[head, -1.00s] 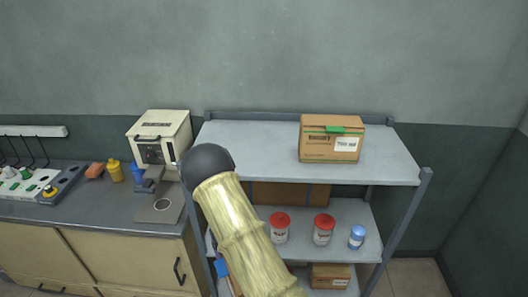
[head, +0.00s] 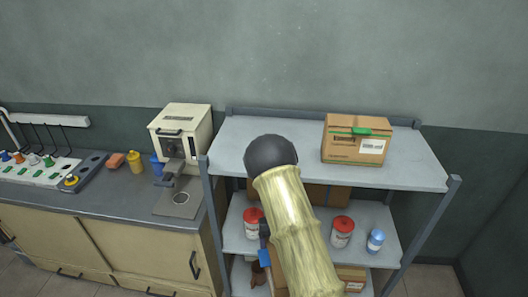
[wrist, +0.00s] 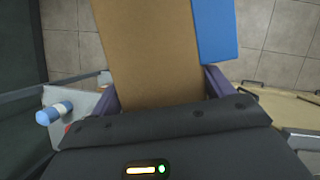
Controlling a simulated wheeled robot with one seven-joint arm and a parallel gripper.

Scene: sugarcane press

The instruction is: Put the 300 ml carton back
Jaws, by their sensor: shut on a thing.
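My gripper (wrist: 162,88) is shut on a brown carton (wrist: 150,45), which fills the space between the two fingers in the wrist view. A blue strip (wrist: 213,30) shows along the carton's right side; no volume label is readable on it. In the head view my arm hides the gripper and most of what it holds. A second brown carton (head: 340,152) with green tape and a white label stands on the right of the top shelf (head: 262,128). Another carton (head: 326,194) is partly hidden at the back of the middle shelf.
Two red-lidded jars (head: 342,232) and a blue-lidded white jar (head: 375,241) stand on the middle shelf. Another carton (head: 352,277) is on the lower shelf. A counter (head: 110,190) with a cream machine (head: 180,133) adjoins the rack's left. The top shelf's left part looks clear.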

